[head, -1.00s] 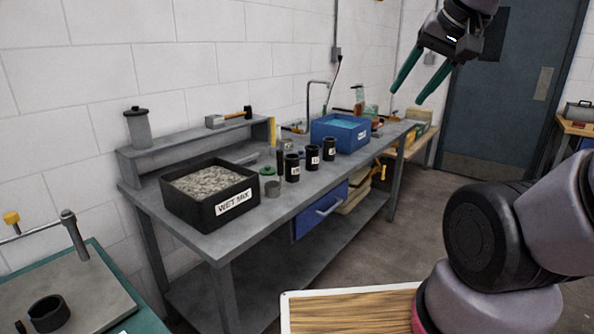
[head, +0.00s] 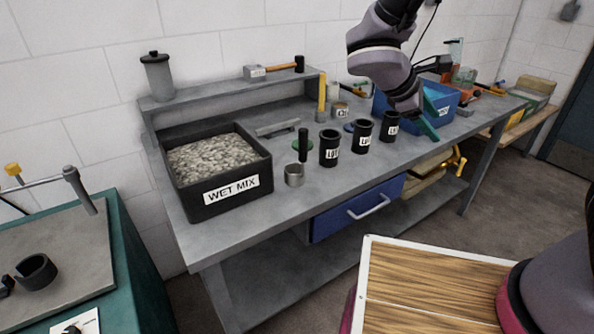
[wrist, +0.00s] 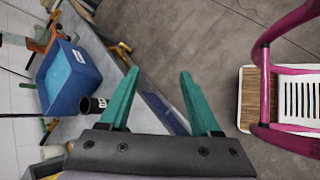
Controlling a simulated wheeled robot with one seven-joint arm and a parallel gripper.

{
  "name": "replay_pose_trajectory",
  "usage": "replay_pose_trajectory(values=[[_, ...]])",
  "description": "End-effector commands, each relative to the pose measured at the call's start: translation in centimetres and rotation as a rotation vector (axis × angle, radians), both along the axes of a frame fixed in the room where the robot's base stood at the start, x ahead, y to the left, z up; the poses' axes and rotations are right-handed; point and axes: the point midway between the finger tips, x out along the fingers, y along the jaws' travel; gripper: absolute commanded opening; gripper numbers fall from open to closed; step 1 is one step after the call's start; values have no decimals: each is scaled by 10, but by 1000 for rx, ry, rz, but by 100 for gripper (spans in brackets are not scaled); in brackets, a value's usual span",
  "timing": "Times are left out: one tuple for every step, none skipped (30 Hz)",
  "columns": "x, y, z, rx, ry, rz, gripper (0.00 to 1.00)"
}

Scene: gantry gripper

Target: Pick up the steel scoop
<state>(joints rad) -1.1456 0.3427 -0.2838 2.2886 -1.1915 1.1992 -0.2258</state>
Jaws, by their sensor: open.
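The steel scoop (head: 295,175) stands on the grey bench, a small round metal cup with an upright black handle (head: 303,144). It is just right of the black WET MIX box and left of the black labelled cups. I cannot make it out in the wrist view. My gripper (head: 430,114) is over the right part of the bench, in front of the blue tub, well right of the scoop. In the wrist view my gripper (wrist: 160,75) has its teal fingers wide apart with nothing between them.
The WET MIX box (head: 222,187) holds grey gravel. Several black cups (head: 330,148) stand in a row between scoop and gripper. The blue tub (wrist: 68,78) is near my gripper. A raised shelf (head: 220,92) runs behind. The bench front before the scoop is clear.

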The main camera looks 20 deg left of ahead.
Motion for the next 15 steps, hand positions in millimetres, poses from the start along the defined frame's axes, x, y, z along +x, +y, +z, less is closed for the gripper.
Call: replay_pose_trajectory(values=[[0, 23, -13, -105, -3, 123, 64], [1, 36, -18, -162, -11, 194, 64], [1, 54, -26, -242, -23, 290, 64], [1, 68, -31, -301, -35, 363, 64], [-1, 82, -37, -359, -48, 435, 64], [-4, 103, -44, -437, -70, 531, 64], [-7, 119, -50, -495, -88, 604, 64], [-11, 135, -55, -550, -108, 674, 64], [-18, 155, -63, -622, -136, 764, 64], [-23, 170, -68, -672, -157, 828, 64], [-29, 184, -73, -719, -178, 887, 64], [-38, 200, -79, -776, -207, 958, 64], [-43, 211, -83, -813, -226, 1005, 64], [-49, 221, -87, -845, -245, 1047, 64], [-57, 233, -92, -884, -267, 1096, 64]])
